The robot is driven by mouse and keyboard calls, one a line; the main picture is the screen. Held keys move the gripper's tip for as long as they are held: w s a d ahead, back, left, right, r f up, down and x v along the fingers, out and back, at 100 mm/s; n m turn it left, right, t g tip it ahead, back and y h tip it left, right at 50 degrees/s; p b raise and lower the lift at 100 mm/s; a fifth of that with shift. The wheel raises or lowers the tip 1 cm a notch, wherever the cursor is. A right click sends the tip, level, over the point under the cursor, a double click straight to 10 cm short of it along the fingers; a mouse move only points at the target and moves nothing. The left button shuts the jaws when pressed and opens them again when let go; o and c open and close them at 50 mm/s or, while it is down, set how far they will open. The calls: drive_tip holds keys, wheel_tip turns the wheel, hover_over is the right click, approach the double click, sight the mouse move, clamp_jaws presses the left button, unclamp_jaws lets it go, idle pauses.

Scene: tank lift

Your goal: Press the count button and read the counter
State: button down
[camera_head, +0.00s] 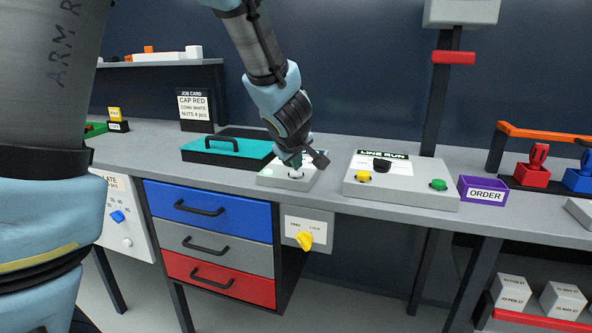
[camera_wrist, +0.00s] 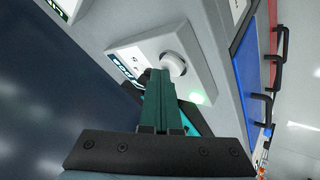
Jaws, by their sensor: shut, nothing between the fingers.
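The count box (camera_head: 272,178) is a small light grey box on the bench, with a round white button (camera_head: 296,174) on its top. No counter number is readable.
A teal-lidded case (camera_head: 228,152) stands left of the count box. The line run panel (camera_head: 400,182), with yellow, black and green controls, stands to the right. A purple order bin (camera_head: 483,190) is beyond it. Drawers (camera_head: 207,212) are below the bench.

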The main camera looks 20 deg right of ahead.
sight(297, 173)
drive_tip(key=shift+r+p, duration=0.85)
drive_tip(key=shift+p, duration=0.05)
drive_tip(key=shift+r, duration=0.1)
wheel_tip(297, 173, up, 5)
drive_tip(key=p, duration=0.5)
drive_tip(key=shift+p, duration=0.3)
